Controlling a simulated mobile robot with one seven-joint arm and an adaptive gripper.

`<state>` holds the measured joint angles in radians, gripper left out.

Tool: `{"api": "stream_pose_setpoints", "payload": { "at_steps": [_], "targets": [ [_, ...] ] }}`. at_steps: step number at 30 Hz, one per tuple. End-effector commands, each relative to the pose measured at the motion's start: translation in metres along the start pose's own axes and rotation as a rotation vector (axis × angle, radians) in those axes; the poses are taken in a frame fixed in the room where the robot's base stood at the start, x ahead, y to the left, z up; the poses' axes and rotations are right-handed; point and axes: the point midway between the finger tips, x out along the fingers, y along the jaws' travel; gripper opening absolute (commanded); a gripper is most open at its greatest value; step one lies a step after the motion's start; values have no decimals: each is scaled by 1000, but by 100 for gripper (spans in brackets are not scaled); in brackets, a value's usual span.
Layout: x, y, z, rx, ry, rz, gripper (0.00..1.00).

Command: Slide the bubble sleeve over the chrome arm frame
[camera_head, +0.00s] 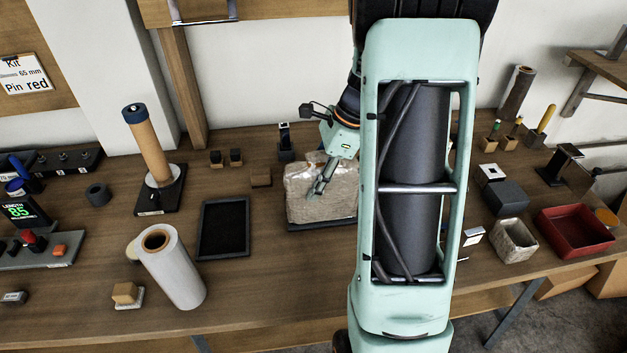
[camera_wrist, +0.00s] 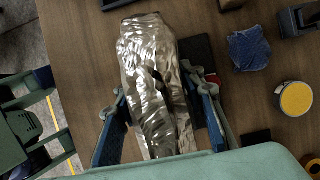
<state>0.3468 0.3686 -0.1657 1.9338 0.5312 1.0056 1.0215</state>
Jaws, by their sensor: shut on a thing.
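The bubble sleeve (camera_head: 300,200) is a crinkled, shiny, silvery-beige wrap on a dark base near the middle of the bench. In the wrist view the sleeve (camera_wrist: 152,70) fills the space between my blue fingers. My gripper (camera_head: 318,188) points down at the sleeve, and in the wrist view my gripper (camera_wrist: 162,112) is shut on it, one finger on each side. I cannot make out the chrome arm frame; whether it is inside the sleeve is hidden. My arm covers the area just right of the sleeve in the head view.
A black tray (camera_head: 223,228) lies left of the sleeve. A white film roll (camera_head: 172,268) stands front left, and a brown roll on a stand (camera_head: 150,150) behind it. A red bin (camera_head: 575,231) and a crinkled pale container (camera_head: 513,240) are at right. The front middle bench is mostly clear.

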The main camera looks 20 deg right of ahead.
Motion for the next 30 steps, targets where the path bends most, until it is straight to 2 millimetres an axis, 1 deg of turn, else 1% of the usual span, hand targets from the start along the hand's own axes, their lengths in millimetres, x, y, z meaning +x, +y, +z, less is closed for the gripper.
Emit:
{"api": "stream_pose_setpoints", "payload": {
  "at_steps": [1,6,14,17,20,30],
  "targets": [
    [0,0,0,0,0,0,38],
    [0,0,0,0,0,0,57],
    [0,0,0,0,0,0,57],
    [-5,0,0,-1,0,-2,57],
    [-17,-2,0,0,0,-5,57],
    [-87,-1,0,-1,1,-4,57]
  ]
}}
